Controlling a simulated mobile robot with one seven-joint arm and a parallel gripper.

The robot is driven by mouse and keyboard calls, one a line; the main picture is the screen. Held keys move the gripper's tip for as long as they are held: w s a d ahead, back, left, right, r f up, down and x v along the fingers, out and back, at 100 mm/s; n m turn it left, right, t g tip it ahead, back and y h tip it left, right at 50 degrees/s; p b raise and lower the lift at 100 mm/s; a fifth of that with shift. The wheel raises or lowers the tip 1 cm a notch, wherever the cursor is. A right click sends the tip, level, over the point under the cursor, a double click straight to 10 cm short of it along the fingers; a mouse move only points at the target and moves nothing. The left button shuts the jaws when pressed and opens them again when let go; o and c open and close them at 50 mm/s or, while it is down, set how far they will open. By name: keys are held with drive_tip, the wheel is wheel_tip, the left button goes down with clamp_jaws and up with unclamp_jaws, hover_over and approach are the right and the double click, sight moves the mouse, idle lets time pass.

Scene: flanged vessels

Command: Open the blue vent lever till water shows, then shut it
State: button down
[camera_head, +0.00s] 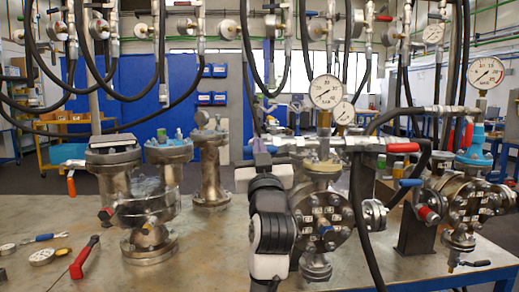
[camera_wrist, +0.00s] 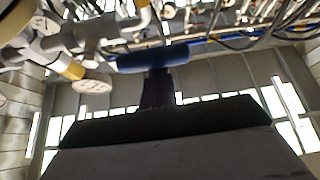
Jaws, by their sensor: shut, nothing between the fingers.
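A blue lever (camera_wrist: 152,58) lies crosswise just beyond my fingertips in the wrist view. In the head view a small blue handle (camera_head: 258,146) shows at the top of my arm, left of the central flanged vessel (camera_head: 322,215). My gripper (camera_head: 262,160) is raised there, mostly hidden behind my own wrist. In the wrist view my gripper (camera_wrist: 158,88) is shut, its dark fingers together and empty. The fingertips meet or nearly meet the lever; I cannot tell if they touch. I cannot make out any water.
A pressure gauge (camera_head: 326,92) and a red-handled valve (camera_head: 402,147) stand right of my gripper. Black hoses hang close by. Another blue lever (camera_head: 410,183) is on the right vessel (camera_head: 478,205).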

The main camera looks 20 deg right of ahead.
drive_tip(key=shift+f+n, duration=0.2)
drive_tip(key=shift+n, duration=0.1)
drive_tip(key=s+d+f+n+g+y+b, duration=0.1)
drive_tip(key=d+f+n+g+y+b, duration=0.1)
drive_tip(key=n, duration=0.8)
drive_tip(key=d+f+n+g+y+b, duration=0.3)
drive_tip(key=f+n+y, duration=0.3)
drive_tip(key=n, duration=0.5)
drive_tip(key=shift+s+d+f+y+b, duration=0.2)
drive_tip(key=shift+s+d+y+b, duration=0.35)
drive_tip(key=shift+y, duration=0.55)
drive_tip(key=shift+w+d, duration=0.1)
drive_tip(key=shift+d, duration=0.2)
drive_tip(key=shift+a, duration=0.1)
